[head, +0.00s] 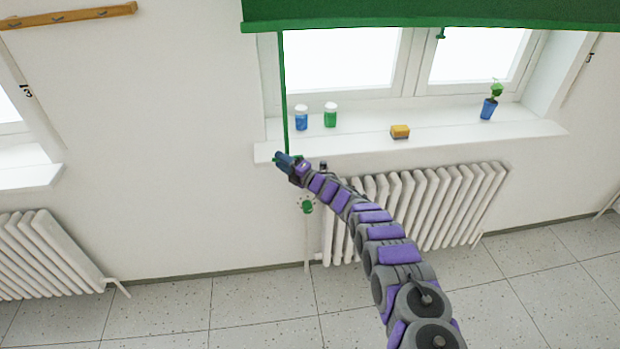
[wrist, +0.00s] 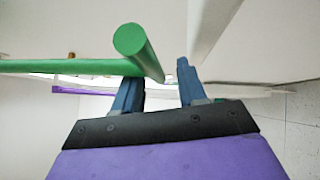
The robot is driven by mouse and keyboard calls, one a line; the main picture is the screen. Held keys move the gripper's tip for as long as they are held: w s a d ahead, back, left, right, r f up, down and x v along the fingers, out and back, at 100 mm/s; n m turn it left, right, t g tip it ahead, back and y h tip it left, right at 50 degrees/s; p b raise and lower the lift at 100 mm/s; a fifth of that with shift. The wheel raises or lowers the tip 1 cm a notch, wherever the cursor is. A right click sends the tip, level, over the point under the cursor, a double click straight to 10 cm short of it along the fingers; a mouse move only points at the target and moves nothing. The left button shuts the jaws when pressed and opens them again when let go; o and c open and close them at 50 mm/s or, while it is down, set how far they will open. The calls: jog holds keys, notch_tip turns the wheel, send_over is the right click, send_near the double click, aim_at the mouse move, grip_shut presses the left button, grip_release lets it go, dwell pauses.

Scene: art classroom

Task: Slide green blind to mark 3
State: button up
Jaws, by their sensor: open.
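The green blind (head: 430,12) hangs across the top of the window in the head view. A thin green rod (head: 285,95) hangs from its left part down to sill height. A black 3 (head: 27,91) is marked on a strip on the left wall. A partly cut mark (head: 588,57) shows at the right.
The white sill (head: 450,131) holds a blue jar (head: 301,118), a green jar (head: 330,116), a yellow sponge (head: 400,132) and a potted plant (head: 489,106). A radiator (head: 430,210) stands below.

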jog(key=p+v, duration=0.2)
jog(key=v, duration=1.3)
jog(key=shift+s+a+f, duration=0.1)
jog(key=shift+a+f, duration=0.05)
jog(key=shift+c, duration=0.2)
